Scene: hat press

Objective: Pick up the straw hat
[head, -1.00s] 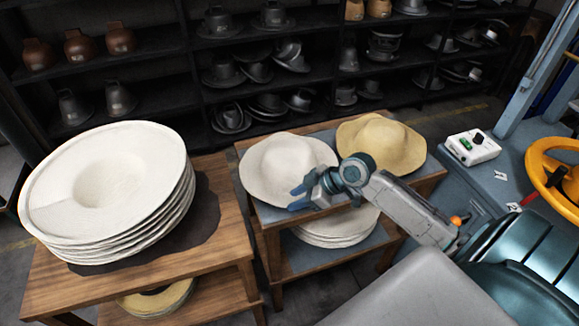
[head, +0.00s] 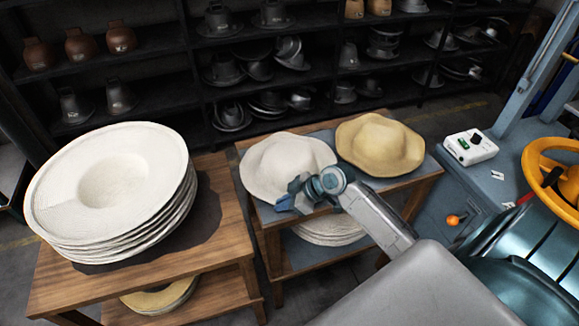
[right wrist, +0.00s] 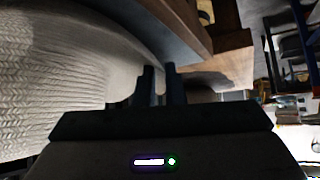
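A white straw hat (head: 287,162) with a rounded crown lies at the left of the middle table's top. A yellow straw hat (head: 380,143) lies to its right. My right gripper (head: 284,204) is at the front edge of the white hat's brim. In the right wrist view, the woven white brim (right wrist: 60,80) fills the left side and its edge runs up to the fingers (right wrist: 159,84). The fingers stand close together with a narrow gap. I cannot tell whether the brim is between them. My left gripper is out of view.
A stack of white hats (head: 110,190) stands on the left wooden table (head: 225,230). More hats (head: 330,232) lie on the middle table's lower shelf. Dark shelves with hat forms (head: 270,60) are behind. A control box (head: 470,147) and a yellow wheel (head: 545,165) are at the right.

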